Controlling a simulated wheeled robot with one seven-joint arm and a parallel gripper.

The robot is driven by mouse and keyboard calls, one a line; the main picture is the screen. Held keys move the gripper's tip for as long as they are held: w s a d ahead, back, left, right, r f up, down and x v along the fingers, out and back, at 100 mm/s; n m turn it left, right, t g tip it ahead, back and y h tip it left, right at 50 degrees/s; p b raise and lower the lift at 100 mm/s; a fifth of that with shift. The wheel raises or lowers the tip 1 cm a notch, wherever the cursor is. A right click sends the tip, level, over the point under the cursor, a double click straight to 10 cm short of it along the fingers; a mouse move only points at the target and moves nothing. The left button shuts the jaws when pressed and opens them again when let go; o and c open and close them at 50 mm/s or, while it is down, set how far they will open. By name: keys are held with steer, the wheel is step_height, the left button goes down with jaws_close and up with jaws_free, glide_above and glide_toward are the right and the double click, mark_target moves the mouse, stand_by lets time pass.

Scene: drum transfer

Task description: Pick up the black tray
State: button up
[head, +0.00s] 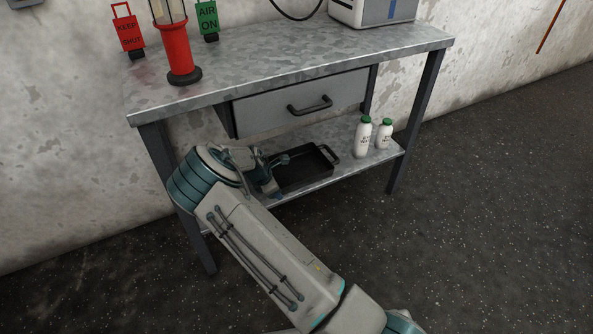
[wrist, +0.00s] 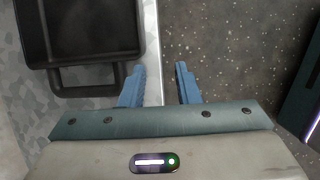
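The black tray (head: 306,171) lies on the lower shelf of the metal bench, with a loop handle at each end; my arm's end is beside its left handle. In the wrist view the black tray (wrist: 92,32) fills the upper left, with its near handle pointing toward my gripper. My gripper (wrist: 160,68) is open and empty. Its two blue fingers stand apart over the shelf's front edge, to the right of the handle, neither around it. In the head view my wrist hides much of the gripper.
Two white bottles with green caps (head: 363,136) (head: 383,134) stand on the shelf right of the tray. A closed drawer (head: 290,105) hangs above the shelf. Bench legs (head: 417,120) flank it. A red lantern (head: 176,52) stands on the bench top (head: 260,60). The floor in front is clear.

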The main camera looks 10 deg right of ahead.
mark_target(304, 181)
steer(key=w+d+b, duration=0.1)
steer(key=d, duration=0.2)
steer(key=w+d+b, duration=0.1)
steer(key=w+d, duration=0.1)
steer(key=d, duration=0.1)
steer(key=w+d+b, duration=0.1)
steer(key=w+d, duration=0.1)
steer(key=d, duration=0.1)
steer(key=shift+w+d, duration=0.15)
steer(key=shift+d, duration=0.1)
steer(key=b+x, duration=0.2)
steer(key=x, duration=0.3)
jaws_close()
